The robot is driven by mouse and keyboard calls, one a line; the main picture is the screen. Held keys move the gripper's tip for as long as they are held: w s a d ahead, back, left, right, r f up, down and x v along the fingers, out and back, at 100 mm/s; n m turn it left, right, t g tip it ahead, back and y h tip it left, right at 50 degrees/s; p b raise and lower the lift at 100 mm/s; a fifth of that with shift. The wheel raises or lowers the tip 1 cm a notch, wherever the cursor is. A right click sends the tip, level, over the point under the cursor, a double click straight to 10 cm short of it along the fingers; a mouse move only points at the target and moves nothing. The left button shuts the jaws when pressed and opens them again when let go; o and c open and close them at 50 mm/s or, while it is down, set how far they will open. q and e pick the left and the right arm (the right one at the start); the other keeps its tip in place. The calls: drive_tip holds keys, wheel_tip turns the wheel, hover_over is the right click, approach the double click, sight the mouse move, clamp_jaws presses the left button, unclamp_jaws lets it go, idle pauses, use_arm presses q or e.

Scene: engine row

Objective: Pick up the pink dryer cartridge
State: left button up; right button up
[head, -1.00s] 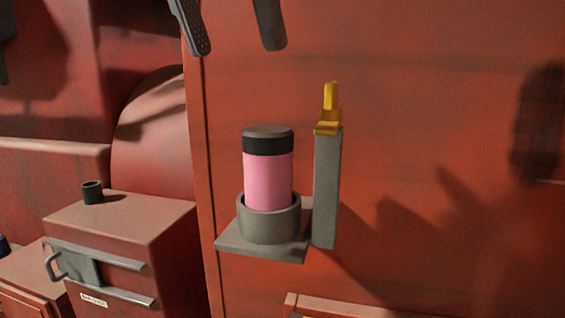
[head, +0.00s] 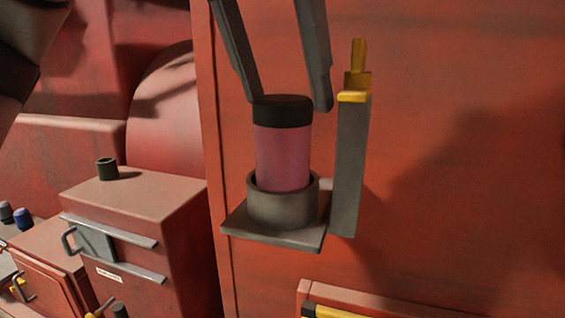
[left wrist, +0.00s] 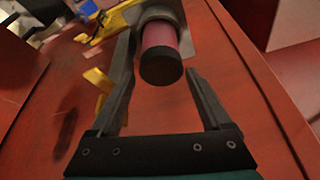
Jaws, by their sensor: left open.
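The pink dryer cartridge (head: 283,155) has a black cap and stands upright in a grey round cup (head: 283,204) on a bracket fixed to the red wall. My left gripper (head: 289,104) is open, pointing down, with its fingertips at about the height of the black cap in the head view. One finger shows at each side of the cap; I cannot tell whether either touches it. In the left wrist view the cartridge (left wrist: 160,47) shows cap-first, just beyond the open fingers of the left gripper (left wrist: 158,75). My right gripper is not in view.
A grey upright post (head: 349,165) with a yellow lever (head: 357,75) stands close to the right of the cup. A red cabinet (head: 140,225) with a small dark cup (head: 107,169) on top is at the left. The wall to the right is bare.

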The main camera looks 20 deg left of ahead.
sight(290, 140)
use_arm(q)
drive_tip(key=shift+w+d+f, duration=0.1)
drive_tip(key=shift+w+f, duration=0.15)
drive_tip(key=shift+f, duration=0.3)
drive_tip(key=x, duration=0.4)
drive_tip(key=shift+s+a+f, duration=0.3)
drive_tip(key=shift+s, duration=0.05)
drive_tip(key=shift+w+d+f, duration=0.15)
drive_tip(key=shift+w+f, duration=0.05)
drive_tip(key=shift+f, duration=0.25)
clamp_jaws()
